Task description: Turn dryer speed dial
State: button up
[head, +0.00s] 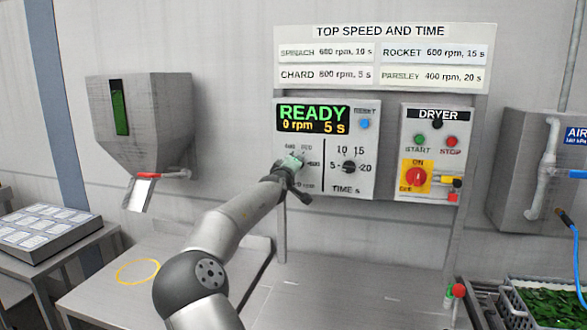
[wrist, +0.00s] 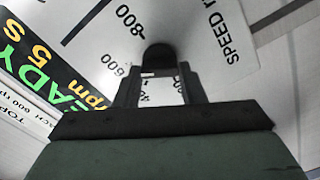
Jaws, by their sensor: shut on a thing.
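The dryer control panel (head: 325,182) hangs on the wall, its display (head: 313,118) reading READY, 0 rpm, 5 s. The speed dial is hidden behind my gripper (head: 296,166) in the head view. In the wrist view the black speed dial (wrist: 158,57) sits between the fingertips of my gripper (wrist: 158,76), which is shut on it. The 800 and 600 marks show around it; I cannot see where its pointer is. The time dial (head: 349,167) is just to the right.
The dryer box (head: 432,150) with START, STOP and a red switch is right of the panel. A sign with speeds and times (head: 381,65) is above; chard reads 800 rpm, 5 s. A grey hopper (head: 150,115) is at left. The table (head: 110,285) below is mostly bare.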

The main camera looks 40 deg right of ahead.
jog(key=o, duration=1)
jog(key=b+v, duration=0.5)
jog(key=v, duration=1.2)
jog(key=shift+s+a, duration=0.15)
jog(key=shift+s, duration=0.05)
